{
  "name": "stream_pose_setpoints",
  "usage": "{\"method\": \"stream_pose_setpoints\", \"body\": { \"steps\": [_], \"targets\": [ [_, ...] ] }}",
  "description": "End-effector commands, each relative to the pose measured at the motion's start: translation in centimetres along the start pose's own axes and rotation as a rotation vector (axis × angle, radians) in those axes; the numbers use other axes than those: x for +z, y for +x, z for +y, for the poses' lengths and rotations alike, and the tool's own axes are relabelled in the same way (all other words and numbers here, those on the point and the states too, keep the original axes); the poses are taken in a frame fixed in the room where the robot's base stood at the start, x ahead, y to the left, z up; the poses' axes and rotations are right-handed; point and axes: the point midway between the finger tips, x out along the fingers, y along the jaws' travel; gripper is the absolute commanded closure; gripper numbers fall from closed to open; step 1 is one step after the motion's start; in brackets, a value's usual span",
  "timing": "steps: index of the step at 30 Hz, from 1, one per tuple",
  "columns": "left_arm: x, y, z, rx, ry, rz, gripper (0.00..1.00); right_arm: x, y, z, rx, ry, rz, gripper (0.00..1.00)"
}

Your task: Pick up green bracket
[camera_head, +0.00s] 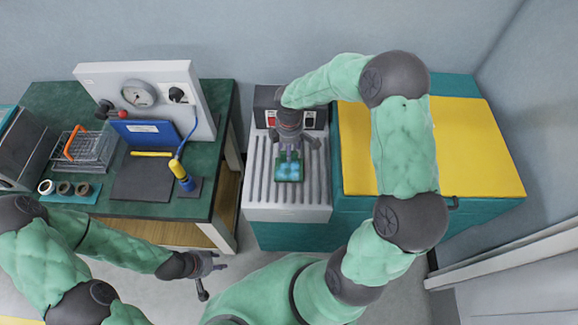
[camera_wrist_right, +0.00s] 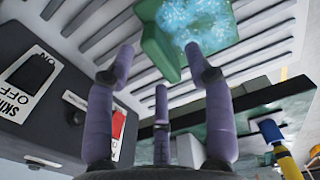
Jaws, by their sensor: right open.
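The green bracket (camera_head: 289,172) lies on the grey slatted top of the middle machine, with a mottled light-blue patch on it. My right gripper (camera_head: 291,153) is just above its far side, fingers spread and empty. In the right wrist view the bracket (camera_wrist_right: 158,48) shows at the top, beyond the open fingertips of the right gripper (camera_wrist_right: 160,65); its upper part is cut off by the frame. My left gripper (camera_head: 209,275) hangs over the floor in front of the left bench, its fingers apart with nothing between them.
The slatted machine top (camera_head: 258,195) has a dark control box (camera_head: 266,98) at its back. A yellow-topped cabinet (camera_head: 480,150) stands at right. The left green bench (camera_head: 215,160) holds a gauge panel (camera_head: 150,75), wire rack (camera_head: 95,150), rings (camera_head: 64,188) and yellow-blue tool (camera_head: 182,176).

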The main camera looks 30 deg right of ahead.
Motion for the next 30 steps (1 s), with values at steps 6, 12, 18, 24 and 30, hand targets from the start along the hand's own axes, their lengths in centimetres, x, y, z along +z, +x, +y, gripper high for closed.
{"method": "stream_pose_setpoints", "body": {
  "steps": [6, 12, 18, 24, 30],
  "targets": [
    [-0.1, 1.1, -0.4, 0.000, 0.000, 0.000, 0.60, 0.0, 3.1, 0.1, -0.001, 0.000, 0.000, 0.47],
    [0.0, 1.0, -0.4, 0.000, 0.000, 0.000, 0.60, 0.0, 3.2, 0.1, 0.000, 0.000, 0.000, 0.47],
    [-0.1, 1.0, -0.4, 0.000, 0.000, 0.000, 0.60, 0.0, 3.2, 0.1, 0.000, 0.000, 0.000, 0.89],
    [-0.1, 1.0, -0.4, 0.000, 0.000, 0.000, 0.60, 0.0, 3.1, 0.2, 0.001, 0.001, 0.001, 1.00],
    [-0.1, 1.0, -0.3, 0.000, 0.000, 0.000, 0.60, 0.0, 3.0, 0.2, 0.002, 0.001, 0.001, 1.00]
  ]
}}
